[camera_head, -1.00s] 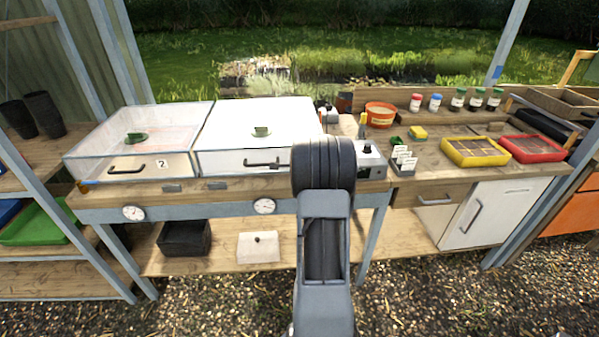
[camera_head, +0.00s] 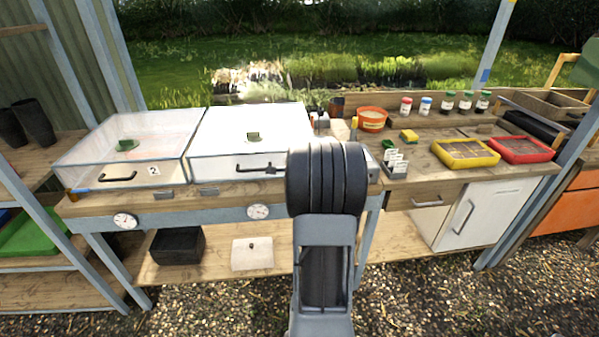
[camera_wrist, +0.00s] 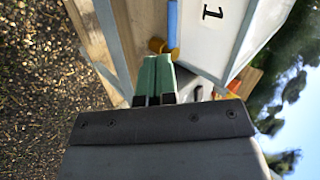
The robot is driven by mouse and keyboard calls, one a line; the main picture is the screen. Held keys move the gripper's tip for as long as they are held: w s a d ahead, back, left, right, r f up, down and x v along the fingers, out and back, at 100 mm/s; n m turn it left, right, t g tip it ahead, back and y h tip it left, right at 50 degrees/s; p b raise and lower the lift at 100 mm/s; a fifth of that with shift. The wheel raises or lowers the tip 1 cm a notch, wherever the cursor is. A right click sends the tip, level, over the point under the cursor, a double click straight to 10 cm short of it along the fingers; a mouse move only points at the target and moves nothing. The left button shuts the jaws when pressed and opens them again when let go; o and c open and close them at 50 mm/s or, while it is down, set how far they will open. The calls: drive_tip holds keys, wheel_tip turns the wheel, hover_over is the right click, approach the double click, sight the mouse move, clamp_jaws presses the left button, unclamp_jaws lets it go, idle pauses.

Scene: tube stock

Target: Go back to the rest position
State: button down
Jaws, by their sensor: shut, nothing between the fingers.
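My arm stands in the middle of the head view, and its dark rounded joint covers part of the bench front. My gripper is hidden behind it in that view. In the wrist view my gripper (camera_wrist: 154,80) shows its green fingers side by side, shut and empty. Beyond the fingers are the bench edge and a white box front (camera_wrist: 215,32) marked 1, both tilted on their side.
Two clear-lidded boxes (camera_head: 118,176) stand on the left of the wooden bench. A yellow tray (camera_head: 465,162), a red tray (camera_head: 519,158), an orange pot (camera_head: 373,129) and several jars are on the right. A black crate (camera_head: 176,259) sits on the lower shelf. Gravel lies in front.

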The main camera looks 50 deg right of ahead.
drive_tip(key=w+a+p+v, duration=0.1)
drive_tip(key=v, duration=0.6)
drive_tip(key=shift+a, duration=0.15)
drive_tip(key=s+a+n+g+y, duration=0.1)
drive_tip(key=s+a+n, duration=0.3)
drive_tip(key=a+n, duration=0.4)
drive_tip(key=s+a+r+n+g+y, duration=0.1)
drive_tip(key=s+a+n, duration=0.3)
drive_tip(key=a+n, duration=0.4)
drive_tip(key=s+a+n+g+y, duration=0.2)
drive_tip(key=a+n, duration=0.6)
drive_tip(key=a, duration=0.9)
drive_tip(key=shift+s+r+p, duration=0.25)
drive_tip(key=shift+s+p, duration=0.1)
drive_tip(key=shift+s, duration=0.65)
